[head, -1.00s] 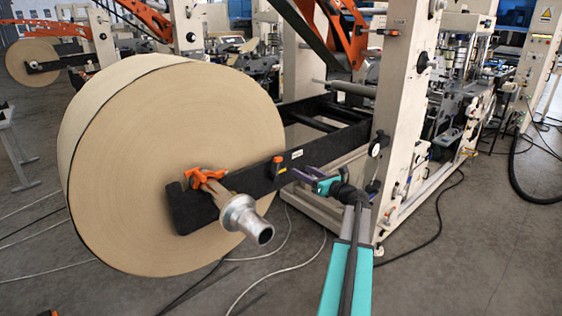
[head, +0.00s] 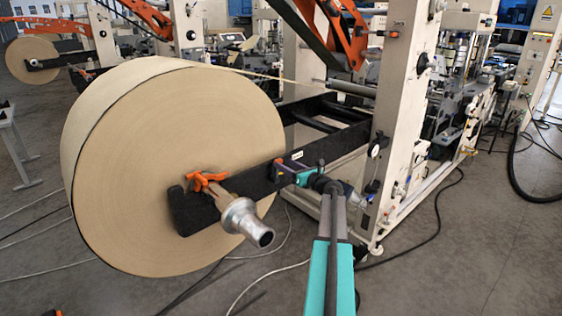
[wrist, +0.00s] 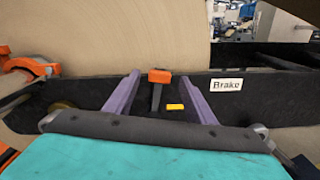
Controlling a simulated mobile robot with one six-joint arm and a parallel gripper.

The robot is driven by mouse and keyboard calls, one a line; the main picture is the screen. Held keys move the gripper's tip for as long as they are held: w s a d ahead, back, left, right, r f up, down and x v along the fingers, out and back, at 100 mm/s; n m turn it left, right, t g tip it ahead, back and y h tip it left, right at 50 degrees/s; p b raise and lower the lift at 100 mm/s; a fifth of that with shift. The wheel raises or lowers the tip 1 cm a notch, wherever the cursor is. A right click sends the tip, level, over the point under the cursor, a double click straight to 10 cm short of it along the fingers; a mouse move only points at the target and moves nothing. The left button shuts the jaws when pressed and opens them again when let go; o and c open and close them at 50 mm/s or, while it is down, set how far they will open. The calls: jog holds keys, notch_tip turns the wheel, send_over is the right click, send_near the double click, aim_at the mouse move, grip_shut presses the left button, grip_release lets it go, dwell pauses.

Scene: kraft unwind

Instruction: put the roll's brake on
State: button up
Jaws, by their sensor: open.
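The brake lever has an orange knob (wrist: 159,76) on a dark stem and stands upright on the black arm of the unwind stand. A white "Brake" label (wrist: 226,85) is to its right, and a yellow mark (wrist: 175,106) is beside the stem. My gripper (wrist: 160,82) is open, its two purple fingers on either side of the lever with gaps, no touch visible. In the head view my gripper (head: 286,166) is at the black arm (head: 250,184) and partly covers the lever. The large brown paper roll (head: 165,150) is to its left.
A metal shaft end (head: 245,222) with an orange clamp (head: 203,180) sticks out from the roll's centre, left of my gripper. A cream machine post (head: 398,130) stands to the right. Cables (head: 265,285) lie on the grey floor.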

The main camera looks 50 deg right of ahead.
aim_at(280, 161)
jog(key=shift+w+d+p, duration=0.15)
jog(key=shift+w+p, duration=0.3)
jog(key=shift+w, duration=1.3)
jog(key=shift+c, duration=0.4)
grip_shut()
